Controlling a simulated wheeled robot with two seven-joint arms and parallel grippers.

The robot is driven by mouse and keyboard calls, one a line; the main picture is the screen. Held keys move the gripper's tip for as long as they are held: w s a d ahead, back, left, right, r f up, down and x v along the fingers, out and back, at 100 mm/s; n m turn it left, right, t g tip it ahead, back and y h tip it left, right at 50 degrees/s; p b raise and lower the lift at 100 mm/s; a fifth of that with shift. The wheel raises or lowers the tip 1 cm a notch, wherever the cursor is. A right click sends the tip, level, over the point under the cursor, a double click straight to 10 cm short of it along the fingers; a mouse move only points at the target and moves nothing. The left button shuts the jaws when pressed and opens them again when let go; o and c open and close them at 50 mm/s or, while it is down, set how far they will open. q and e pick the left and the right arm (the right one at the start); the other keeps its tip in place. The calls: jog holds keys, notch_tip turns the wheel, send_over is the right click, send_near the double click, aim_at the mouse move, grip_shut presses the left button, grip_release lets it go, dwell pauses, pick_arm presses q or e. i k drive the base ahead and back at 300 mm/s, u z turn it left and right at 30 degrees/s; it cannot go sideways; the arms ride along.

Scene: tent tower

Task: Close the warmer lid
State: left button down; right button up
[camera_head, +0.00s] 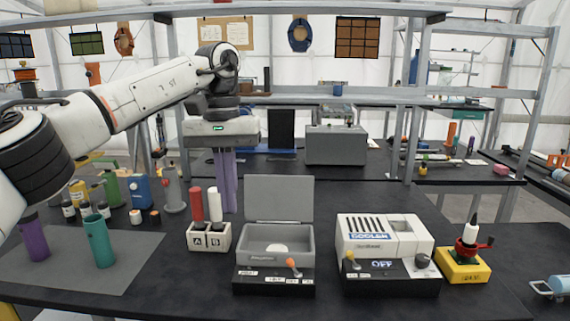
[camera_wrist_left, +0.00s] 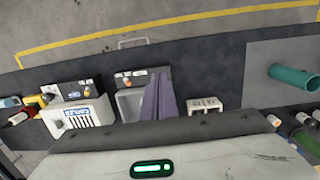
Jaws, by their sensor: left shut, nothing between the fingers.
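The grey warmer (camera_head: 251,240) stands on the black bench on a dark base with an orange-knobbed lever. Its lid (camera_head: 279,198) is open and upright at the back, and a round white item lies inside the box. In the left wrist view the warmer (camera_wrist_left: 127,103) is partly covered by my fingers. My left gripper (camera_head: 227,208) points down with its purple fingers together and empty. It is left of the lid, behind the A/B rack, and appears apart from the lid. My right gripper is not in view.
The A/B rack (camera_head: 208,240) with red and white bottles stands just left of the warmer. A white cooler box (camera_head: 385,235) is to the right, with a yellow block (camera_head: 463,268) beyond. A teal cup (camera_head: 100,243) stands on the grey mat at left.

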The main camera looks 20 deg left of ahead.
aim_at(269, 198)
jog(key=i, duration=1.2)
